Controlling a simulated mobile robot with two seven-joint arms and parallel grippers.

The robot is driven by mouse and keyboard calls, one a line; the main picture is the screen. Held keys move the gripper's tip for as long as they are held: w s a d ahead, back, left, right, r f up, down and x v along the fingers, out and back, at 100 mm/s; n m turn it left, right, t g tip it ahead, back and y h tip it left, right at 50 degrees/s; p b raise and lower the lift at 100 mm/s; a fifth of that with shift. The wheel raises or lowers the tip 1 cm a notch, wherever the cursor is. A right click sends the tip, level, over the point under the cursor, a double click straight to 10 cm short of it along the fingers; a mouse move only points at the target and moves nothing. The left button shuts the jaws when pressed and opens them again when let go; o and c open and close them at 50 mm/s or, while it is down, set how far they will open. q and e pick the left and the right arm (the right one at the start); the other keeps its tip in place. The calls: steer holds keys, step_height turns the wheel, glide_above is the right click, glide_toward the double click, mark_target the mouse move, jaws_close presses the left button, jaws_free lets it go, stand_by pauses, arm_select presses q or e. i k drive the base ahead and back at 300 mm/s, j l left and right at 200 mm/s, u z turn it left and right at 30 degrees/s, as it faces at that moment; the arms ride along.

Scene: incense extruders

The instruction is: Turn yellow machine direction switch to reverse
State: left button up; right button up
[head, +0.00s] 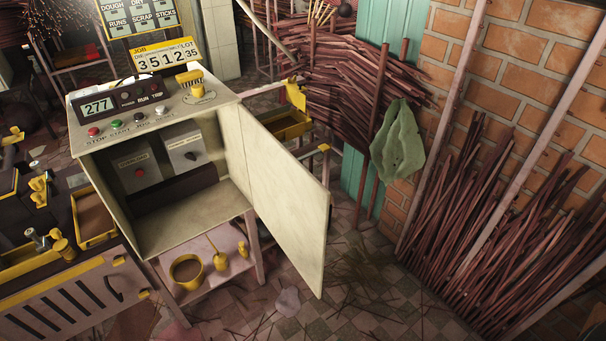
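A cream control cabinet (228,165) stands left of centre with its door (285,200) swung open to the right. I cannot read the plate or tell the switch's setting. Inside the cabinet are a grey box with a red button (138,173) and a grey box with a dark knob (190,156). Neither of my grippers is in view.
A low shelf below holds a yellow cup (187,272) and small yellow tools. Machine parts with a yellow tray (95,217) are at left. Stick bundles (480,225) lean on the brick wall at right.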

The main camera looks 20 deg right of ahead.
mark_target(188, 155)
steer(key=i+l+z, duration=0.5)
steer(key=i+l, duration=0.15)
steer(key=i, duration=0.15)
steer(key=i+l+u, duration=0.15)
steer(key=u, duration=0.25)
steer(key=i+l+u, duration=0.1)
steer(key=l+u, duration=0.5)
steer(key=u, duration=0.15)
steer(key=i+l+u, duration=0.1)
steer(key=l+u, duration=0.25)
